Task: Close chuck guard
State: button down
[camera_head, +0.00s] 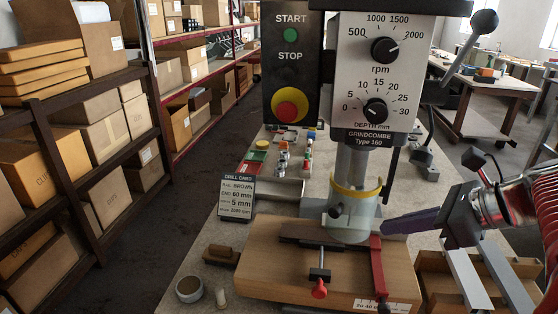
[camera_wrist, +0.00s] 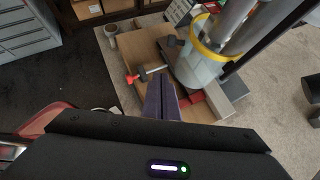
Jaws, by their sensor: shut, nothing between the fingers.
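The chuck guard is a clear, pale cylinder (camera_head: 358,222) with a yellow ring (camera_head: 357,192) at its top, around the drill's chuck. It also shows in the wrist view (camera_wrist: 199,66), upper right of my fingers. I cannot tell whether the guard is fully closed. My gripper (camera_head: 388,226) has dark purple fingers, shut together and empty. It points left, its tips by the guard's lower right side in the head view. In the wrist view the fingertips (camera_wrist: 161,84) appear left of and below the guard. Whether they touch it cannot be told.
A wooden board (camera_head: 268,272) with a red-handled clamp (camera_head: 320,288) lies under the drill. A red bar (camera_head: 378,266) stands right of the clamp. The control panel (camera_head: 380,75) hangs above. A drill card (camera_head: 237,198) and a round cup (camera_head: 189,289) are at left.

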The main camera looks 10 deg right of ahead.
jog(key=shift+v, duration=1.35)
jog(key=shift+a, duration=0.15)
